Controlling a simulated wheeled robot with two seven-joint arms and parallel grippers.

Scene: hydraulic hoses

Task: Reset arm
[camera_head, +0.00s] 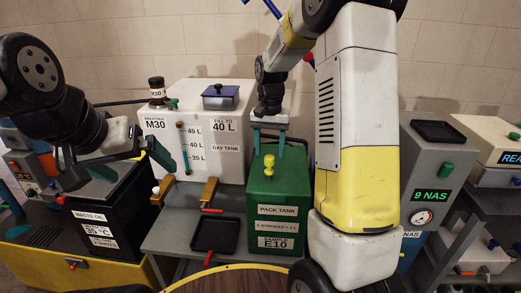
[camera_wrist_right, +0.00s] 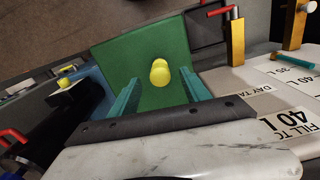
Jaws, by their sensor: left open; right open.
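My right gripper (camera_head: 268,146) hangs open above the yellow knob (camera_head: 268,162) on top of the green pack tank (camera_head: 279,200). In the right wrist view its teal fingers (camera_wrist_right: 160,78) stand apart on either side of the yellow knob (camera_wrist_right: 160,72), with the green tank top (camera_wrist_right: 130,50) below. I cannot tell whether the fingers touch the knob; nothing is visibly held. My left gripper (camera_head: 118,162) is open at the left, above the black waste oil box (camera_head: 105,215), its teal fingers spread wide and empty.
A black tray (camera_head: 214,234) lies in front.

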